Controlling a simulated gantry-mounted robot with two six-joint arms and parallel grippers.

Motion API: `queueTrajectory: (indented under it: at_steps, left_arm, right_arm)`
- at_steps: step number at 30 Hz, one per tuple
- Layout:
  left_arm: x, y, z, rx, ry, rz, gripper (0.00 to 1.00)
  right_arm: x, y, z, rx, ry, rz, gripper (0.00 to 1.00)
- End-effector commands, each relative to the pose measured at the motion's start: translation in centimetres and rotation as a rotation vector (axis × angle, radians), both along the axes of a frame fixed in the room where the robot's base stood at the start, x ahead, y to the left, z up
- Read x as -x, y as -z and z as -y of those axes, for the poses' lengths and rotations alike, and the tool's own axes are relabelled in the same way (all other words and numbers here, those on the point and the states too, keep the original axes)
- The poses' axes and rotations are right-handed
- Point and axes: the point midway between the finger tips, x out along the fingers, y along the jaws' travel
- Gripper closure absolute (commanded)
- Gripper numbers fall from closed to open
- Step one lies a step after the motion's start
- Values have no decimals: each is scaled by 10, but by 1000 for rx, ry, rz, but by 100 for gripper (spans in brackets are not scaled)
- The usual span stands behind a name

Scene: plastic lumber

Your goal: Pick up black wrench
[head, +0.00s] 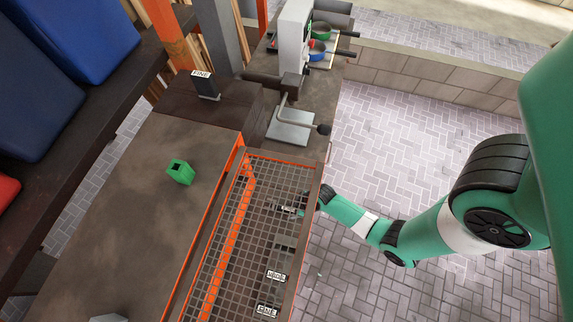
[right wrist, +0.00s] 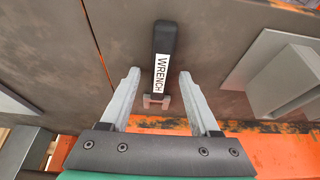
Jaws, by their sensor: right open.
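The black wrench (right wrist: 164,42) shows in the right wrist view, with a white label reading WRENCH and a grey forked end towards me. It is against a brown, worn metal surface. My right gripper (right wrist: 158,84) is open, with one grey finger on each side of the wrench's lower part. The fingers stand apart from the wrench, and nothing is held. In the head view my right gripper (head: 290,209) is at the wire mesh, and partly hard to make out. I cannot pick out this wrench surely there. My left gripper is not in view.
The wire mesh (head: 262,185) has an orange frame. Labelled items (head: 276,275) lie at its near end. A green block (head: 180,171) sits on the brown bench (head: 140,215). A black labelled object (head: 206,86) stands behind. Paved floor lies right.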

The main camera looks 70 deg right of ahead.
Motion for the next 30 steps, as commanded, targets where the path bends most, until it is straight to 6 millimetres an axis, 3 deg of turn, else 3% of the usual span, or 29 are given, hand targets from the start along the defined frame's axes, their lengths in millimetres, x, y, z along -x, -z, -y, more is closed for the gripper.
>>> queueTrajectory:
  at_steps: [5, 16, 30]
  left_arm:
    - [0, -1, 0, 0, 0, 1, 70]
    - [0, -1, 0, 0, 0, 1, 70]
    - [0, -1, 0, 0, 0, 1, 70]
  right_arm:
    - [0, -1, 0, 0, 0, 0, 38]
    - [0, -1, 0, 0, 0, 0, 100]
    - [0, -1, 0, 0, 0, 0, 100]
